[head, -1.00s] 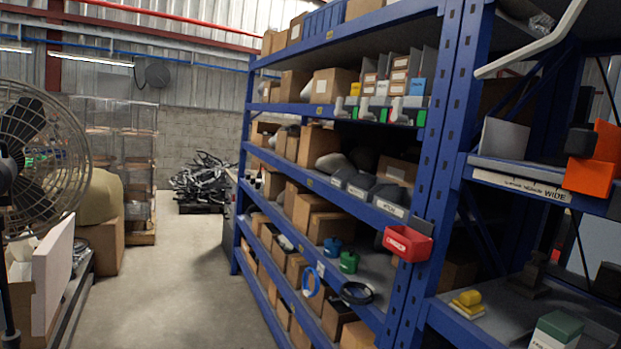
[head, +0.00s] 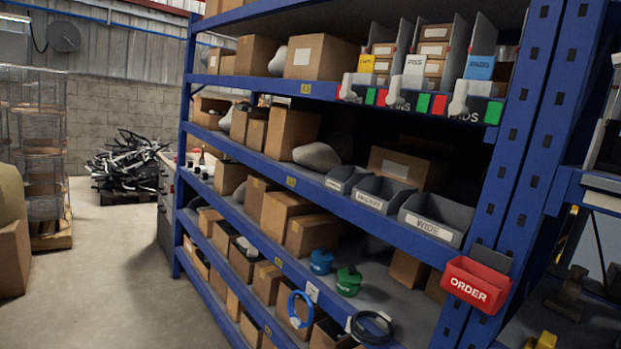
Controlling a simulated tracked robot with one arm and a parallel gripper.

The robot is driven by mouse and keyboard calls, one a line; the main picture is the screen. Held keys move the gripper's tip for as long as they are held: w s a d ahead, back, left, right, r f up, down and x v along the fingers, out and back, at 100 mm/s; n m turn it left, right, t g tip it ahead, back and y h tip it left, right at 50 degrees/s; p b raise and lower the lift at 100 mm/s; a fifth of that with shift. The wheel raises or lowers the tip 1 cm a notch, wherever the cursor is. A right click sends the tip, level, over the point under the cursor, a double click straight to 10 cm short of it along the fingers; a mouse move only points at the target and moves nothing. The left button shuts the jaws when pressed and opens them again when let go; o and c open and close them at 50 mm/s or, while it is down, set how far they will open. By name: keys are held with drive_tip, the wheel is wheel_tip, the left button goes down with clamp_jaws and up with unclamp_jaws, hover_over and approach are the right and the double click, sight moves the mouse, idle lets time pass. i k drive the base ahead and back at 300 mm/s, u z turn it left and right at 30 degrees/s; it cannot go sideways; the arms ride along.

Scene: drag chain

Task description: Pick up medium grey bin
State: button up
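Three open grey bins stand in a row on the middle shelf of the blue rack. The middle one, the medium grey bin (head: 386,199), has a white front label that is too small to read surely. A smaller grey bin (head: 343,181) stands to its left. A larger grey bin (head: 432,226), labelled WIDE, stands to its right. The medium bin looks empty, though its inside is partly in shadow. My gripper is not in view.
A red ORDER bin (head: 476,282) hangs on the rack post at right. Cardboard boxes (head: 397,168) stand behind the grey bins and to their left. Blue and green pots (head: 348,281) sit on the shelf below. The floor (head: 115,270) at left is clear.

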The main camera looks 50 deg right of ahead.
sight(382, 195)
drive_tip(key=u, duration=0.05)
drive_tip(key=i, duration=1.2)
drive_tip(key=z, duration=1.75)
